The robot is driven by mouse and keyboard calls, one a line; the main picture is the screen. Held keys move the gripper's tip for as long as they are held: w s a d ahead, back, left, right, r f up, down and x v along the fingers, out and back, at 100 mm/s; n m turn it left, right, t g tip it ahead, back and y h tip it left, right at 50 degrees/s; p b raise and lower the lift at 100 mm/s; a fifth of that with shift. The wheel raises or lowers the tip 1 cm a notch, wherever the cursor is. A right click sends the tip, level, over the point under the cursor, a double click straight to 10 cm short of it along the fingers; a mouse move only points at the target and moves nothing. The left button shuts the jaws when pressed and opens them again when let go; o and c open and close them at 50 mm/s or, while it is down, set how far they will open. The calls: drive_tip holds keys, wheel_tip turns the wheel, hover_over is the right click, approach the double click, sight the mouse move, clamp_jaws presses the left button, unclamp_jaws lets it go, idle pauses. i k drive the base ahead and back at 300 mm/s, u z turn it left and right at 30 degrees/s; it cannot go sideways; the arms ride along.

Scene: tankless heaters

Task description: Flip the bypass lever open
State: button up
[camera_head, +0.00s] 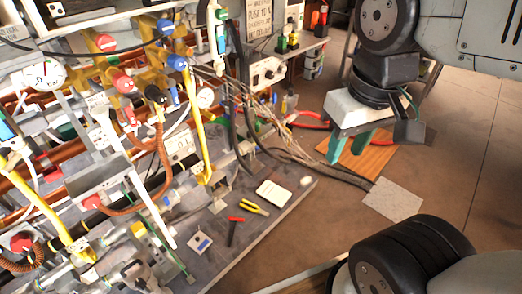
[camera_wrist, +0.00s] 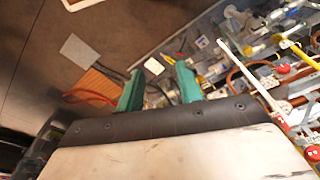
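My gripper (camera_head: 349,143) has green fingers that stand apart with nothing between them. It hangs over the floor to the right of the heater bench, well clear of the pipework. The wrist view also shows the open gripper (camera_wrist: 160,85). Several valve handles and levers show on the pipework at left in the head view. These include a long yellow lever (camera_head: 195,125), a second yellow lever (camera_head: 42,210) and a red knob (camera_head: 122,82). I cannot tell which one is the bypass lever. No handle is near the fingers.
Pliers (camera_head: 254,207), a red-handled tool (camera_head: 235,230) and a white card (camera_head: 273,193) lie on the bench's grey base (camera_head: 240,255). Cables run over the floor by an orange-brown board (camera_head: 372,158) and a grey plate (camera_head: 393,200). Open floor lies at right.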

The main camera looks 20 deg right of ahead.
sight(166, 200)
drive_tip(key=z, duration=1.4)
drive_tip(key=k, duration=1.25)
drive_tip(key=u, duration=1.55)
drive_tip(key=i, duration=0.5)
drive_tip(key=u, duration=0.05)
